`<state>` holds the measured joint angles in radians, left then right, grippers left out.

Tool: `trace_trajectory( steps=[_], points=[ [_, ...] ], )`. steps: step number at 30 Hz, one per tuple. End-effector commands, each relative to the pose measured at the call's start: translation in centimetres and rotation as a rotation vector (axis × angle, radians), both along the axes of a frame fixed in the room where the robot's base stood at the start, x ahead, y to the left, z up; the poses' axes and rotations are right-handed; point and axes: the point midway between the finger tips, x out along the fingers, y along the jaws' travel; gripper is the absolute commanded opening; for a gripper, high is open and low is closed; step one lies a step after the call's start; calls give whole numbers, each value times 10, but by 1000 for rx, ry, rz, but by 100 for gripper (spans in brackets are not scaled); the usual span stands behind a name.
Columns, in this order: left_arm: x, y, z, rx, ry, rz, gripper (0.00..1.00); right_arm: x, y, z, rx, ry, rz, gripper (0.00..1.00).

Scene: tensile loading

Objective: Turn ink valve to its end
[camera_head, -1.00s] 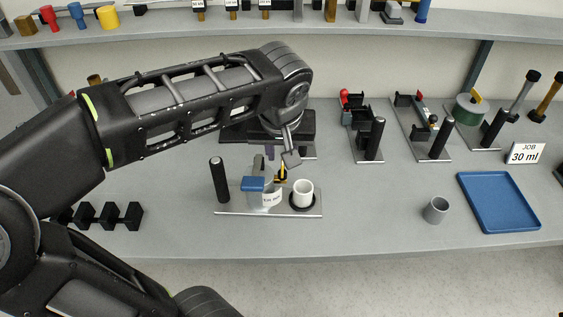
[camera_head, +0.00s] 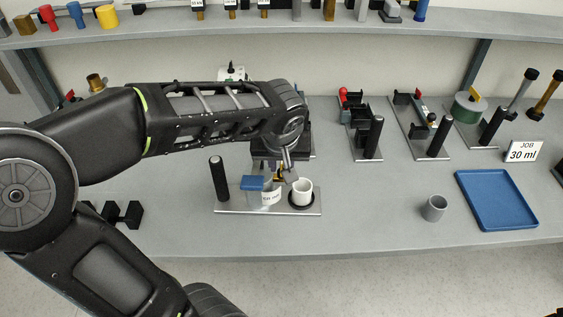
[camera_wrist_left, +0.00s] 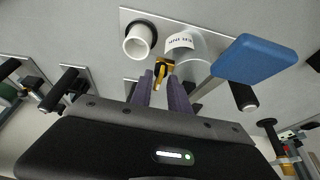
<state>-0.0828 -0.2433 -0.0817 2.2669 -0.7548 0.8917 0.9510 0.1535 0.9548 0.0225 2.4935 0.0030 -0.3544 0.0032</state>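In the left wrist view the yellow lever (camera_wrist_left: 160,71) lies between the tips of my left gripper (camera_wrist_left: 161,82). The fingers look slightly apart, one on each side of the lever; firm contact cannot be made out. In the head view my left gripper (camera_head: 284,167) is just above and behind the vessel, partly hidden by its own wrist. My right gripper is not in view.
A white cup (camera_head: 302,189) stands on a black ring beside the vessel, on a metal plate (camera_head: 237,208) with a black post (camera_head: 219,180). Other fixtures stand behind and right. A grey cup (camera_head: 434,208) and blue tray (camera_head: 497,199) are at right. The front middle bench is clear.

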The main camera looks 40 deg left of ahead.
Motion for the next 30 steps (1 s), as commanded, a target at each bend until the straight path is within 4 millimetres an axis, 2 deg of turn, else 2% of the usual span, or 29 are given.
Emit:
trace_trajectory(
  steps=[1,7,30],
  points=[
    [0,0,0,0,0,0,17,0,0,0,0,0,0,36],
    [0,0,0,0,0,0,0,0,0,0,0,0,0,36],
    [0,0,0,-1,-2,-32,0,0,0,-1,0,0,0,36]
  ],
)
